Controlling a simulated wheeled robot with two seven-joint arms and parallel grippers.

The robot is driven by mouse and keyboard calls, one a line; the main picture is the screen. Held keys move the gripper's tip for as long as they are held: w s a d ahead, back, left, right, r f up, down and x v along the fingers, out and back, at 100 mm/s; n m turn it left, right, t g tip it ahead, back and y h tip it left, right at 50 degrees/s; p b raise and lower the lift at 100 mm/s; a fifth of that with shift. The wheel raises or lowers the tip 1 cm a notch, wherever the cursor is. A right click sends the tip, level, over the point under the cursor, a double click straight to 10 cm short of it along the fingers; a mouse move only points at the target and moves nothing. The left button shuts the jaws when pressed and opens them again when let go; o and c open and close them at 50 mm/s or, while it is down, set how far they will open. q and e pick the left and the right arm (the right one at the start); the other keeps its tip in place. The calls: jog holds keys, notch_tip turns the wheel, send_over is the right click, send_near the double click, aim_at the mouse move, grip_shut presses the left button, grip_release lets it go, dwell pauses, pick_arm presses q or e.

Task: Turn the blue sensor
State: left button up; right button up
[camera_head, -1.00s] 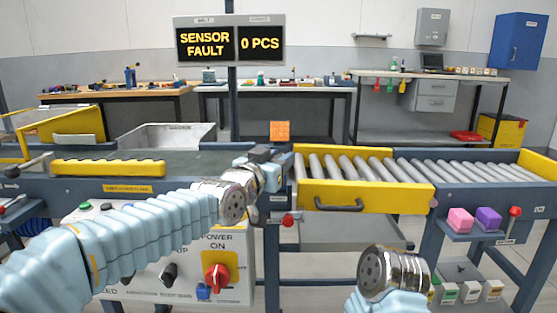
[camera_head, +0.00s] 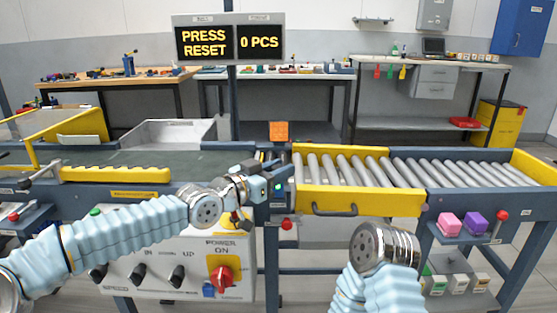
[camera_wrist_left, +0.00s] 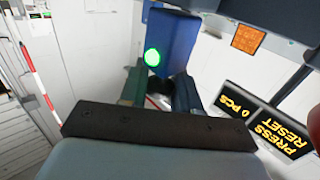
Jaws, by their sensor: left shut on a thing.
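The blue sensor (camera_wrist_left: 172,40) shows in the left wrist view as a blue block with a lit green lamp on its face. In the head view it is small, beside the conveyor (camera_head: 281,181), partly hidden by my gripper. My left gripper (camera_head: 262,178) is at the sensor, and in the left wrist view its two dark fingers (camera_wrist_left: 160,88) are shut on the lower part of the blue block. My right arm shows at the lower right, but its gripper fingers do not show.
The display (camera_head: 229,40) reads "PRESS RESET" and "0 PCS". A yellow-sided roller section (camera_head: 360,203) is to the right. A control panel (camera_head: 175,262) with a red knob (camera_head: 221,279) is below my left arm.

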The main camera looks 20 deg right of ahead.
pick_arm(q)
jog(key=o, duration=1)
jog(key=shift+r, duration=0.1)
jog(key=shift+s+a, duration=0.1)
jog(key=shift+a, duration=0.2)
jog(key=b+v, duration=0.1)
jog(key=v, duration=1.2)
jog(key=shift+s, duration=0.1)
